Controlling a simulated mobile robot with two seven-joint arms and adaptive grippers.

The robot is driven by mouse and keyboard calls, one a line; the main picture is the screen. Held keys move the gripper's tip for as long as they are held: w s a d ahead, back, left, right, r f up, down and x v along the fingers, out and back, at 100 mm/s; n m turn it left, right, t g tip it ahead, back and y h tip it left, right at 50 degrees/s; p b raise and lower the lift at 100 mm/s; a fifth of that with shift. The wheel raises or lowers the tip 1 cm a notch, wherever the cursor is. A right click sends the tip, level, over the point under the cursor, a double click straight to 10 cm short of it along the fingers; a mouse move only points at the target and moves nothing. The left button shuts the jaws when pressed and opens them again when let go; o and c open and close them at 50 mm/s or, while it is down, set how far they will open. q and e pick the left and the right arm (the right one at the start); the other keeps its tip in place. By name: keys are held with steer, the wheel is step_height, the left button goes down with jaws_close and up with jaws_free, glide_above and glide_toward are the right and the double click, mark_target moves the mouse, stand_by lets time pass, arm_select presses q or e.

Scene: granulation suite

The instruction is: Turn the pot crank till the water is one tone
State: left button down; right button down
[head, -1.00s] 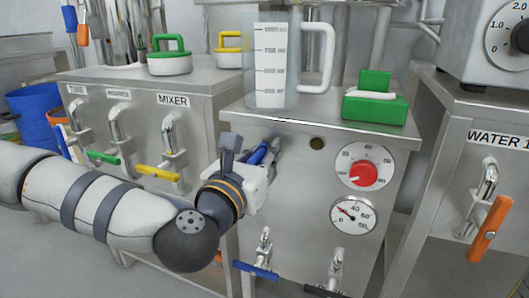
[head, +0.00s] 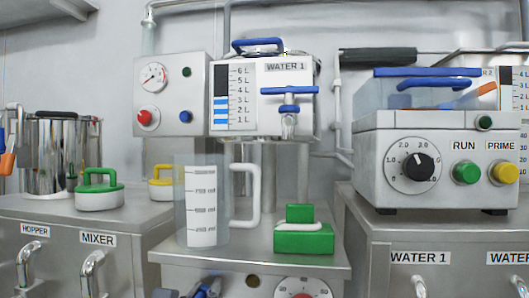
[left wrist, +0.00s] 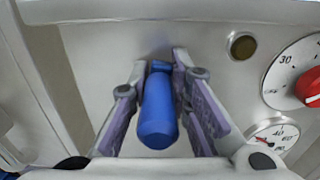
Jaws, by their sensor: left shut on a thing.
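A blue crank handle (left wrist: 158,115) stands out from the front of a steel cabinet (left wrist: 95,30). My left gripper (left wrist: 158,68) is shut on it, one finger on each side, in the left wrist view. In the head view only the blue handle (head: 207,288) and a bit of the gripper show at the bottom edge. I cannot see any pot water or its tone. A red-pointer dial (left wrist: 312,88) and a small round gauge (left wrist: 268,141) are on the panel to the right of the handle. My right gripper is not in view.
A clear measuring jug (head: 202,205) and a green block (head: 303,238) stand on the cabinet top. A WATER 1 tank (head: 285,85) with a blue tap is on the wall behind. A RUN/PRIME box (head: 437,165) is at right, a steel pot (head: 62,155) at left.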

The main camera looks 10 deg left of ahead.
mark_target(268, 281)
arm_select(q)
steer(key=shift+d+f+b, duration=1.55)
steer(key=shift+d+f, duration=0.5)
steer(key=shift+f, duration=1.5)
steer(key=shift+s+d+r+p, duration=0.1)
steer(key=shift+d+r+p, duration=0.95)
steer(key=shift+r, duration=0.55)
steer(key=shift+s+d+r+p, duration=0.1)
steer(key=shift+d+r+p, duration=1)
steer(key=shift+r, duration=0.45)
steer(key=shift+d+r+p, duration=0.9)
steer(key=shift+r+p, duration=0.3)
steer(key=shift+r, duration=0.4)
steer(key=c, duration=1.9)
jaws_free()
steer(key=shift+f, duration=0.1)
